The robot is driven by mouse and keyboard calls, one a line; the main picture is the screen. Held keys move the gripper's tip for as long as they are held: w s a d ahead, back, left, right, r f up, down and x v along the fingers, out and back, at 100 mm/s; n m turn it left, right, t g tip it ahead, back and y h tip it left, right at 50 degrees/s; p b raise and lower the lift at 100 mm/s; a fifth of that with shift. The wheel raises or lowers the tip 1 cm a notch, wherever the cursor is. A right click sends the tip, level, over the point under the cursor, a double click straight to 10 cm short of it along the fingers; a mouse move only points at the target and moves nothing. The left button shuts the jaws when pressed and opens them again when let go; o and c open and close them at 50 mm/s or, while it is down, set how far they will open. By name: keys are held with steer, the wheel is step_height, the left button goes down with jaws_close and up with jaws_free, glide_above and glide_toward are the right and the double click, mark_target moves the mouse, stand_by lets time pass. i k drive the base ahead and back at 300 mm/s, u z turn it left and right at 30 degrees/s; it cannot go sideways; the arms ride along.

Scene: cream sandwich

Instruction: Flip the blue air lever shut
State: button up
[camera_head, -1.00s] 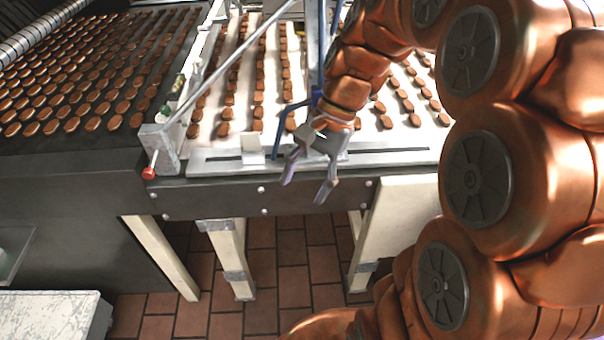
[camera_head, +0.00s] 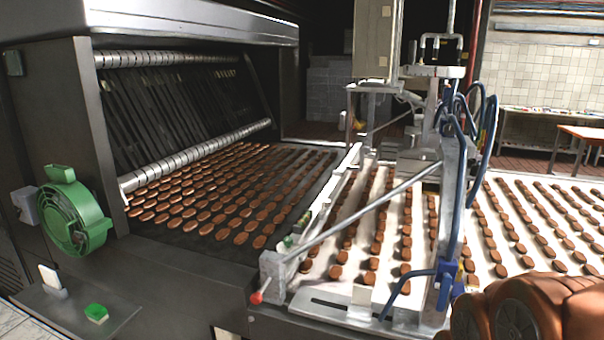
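My gripper is out of view; only part of my copper-coloured arm (camera_head: 535,310) shows at the bottom right. A blue fitting (camera_head: 446,271) sits low on the upright metal post at the front of the conveyor, with a bit of yellow beside it. A bent blue tube (camera_head: 402,281) runs to its left. I cannot tell which blue part is the air lever, or whether it is open or shut.
A red-tipped rod (camera_head: 257,297) sticks out at the conveyor's front corner. Rows of brown biscuits lie on the dark belt (camera_head: 190,238) and the white belt. A green round housing (camera_head: 75,218) and a green button (camera_head: 96,312) are at the left.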

mark_target(447, 278)
steer(key=z, duration=0.45)
steer(key=k, duration=0.65)
steer(key=u, duration=1.55)
steer(key=i, duration=0.5)
steer(key=z, duration=0.05)
